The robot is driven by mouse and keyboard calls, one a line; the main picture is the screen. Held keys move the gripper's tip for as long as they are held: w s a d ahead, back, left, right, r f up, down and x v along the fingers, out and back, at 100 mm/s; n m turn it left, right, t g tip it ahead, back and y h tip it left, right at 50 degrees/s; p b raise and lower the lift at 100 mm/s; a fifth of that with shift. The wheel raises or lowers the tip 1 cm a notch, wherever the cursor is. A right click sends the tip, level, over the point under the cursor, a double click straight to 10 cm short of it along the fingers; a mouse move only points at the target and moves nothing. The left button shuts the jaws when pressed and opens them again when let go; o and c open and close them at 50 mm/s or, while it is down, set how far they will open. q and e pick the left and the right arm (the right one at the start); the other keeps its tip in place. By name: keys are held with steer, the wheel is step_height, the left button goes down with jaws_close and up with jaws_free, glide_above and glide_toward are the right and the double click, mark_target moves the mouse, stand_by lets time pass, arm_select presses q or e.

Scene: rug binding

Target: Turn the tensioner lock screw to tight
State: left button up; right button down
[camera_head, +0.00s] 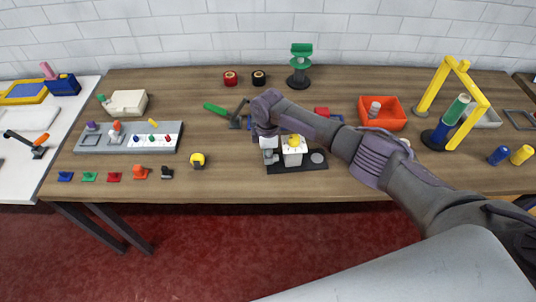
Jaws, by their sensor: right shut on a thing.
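A small device on a black base (312,166) stands near the front middle of the table. It carries a white block (292,157) with a yellow knob (294,141) on top and a flat grey disc (317,158) at its right. My right gripper (268,149) reaches down at the device's left end, just left of the white block. It is shut on a small part there, which its fingers mostly hide. I cannot tell for sure whether that part is the tensioner lock screw. My left gripper is not in view.
A green-handled tool (222,112) lies behind the gripper. An orange bin (382,113) and a yellow frame (452,90) stand to the right. A grey tray with pegs (122,138) and a yellow-black round item (198,160) are to the left.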

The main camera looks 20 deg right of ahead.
steer(key=c, duration=1.1)
jaws_free()
steer(key=shift+r, duration=0.1)
step_height(320, 180, up, 12)
steer(key=shift+f, duration=0.1)
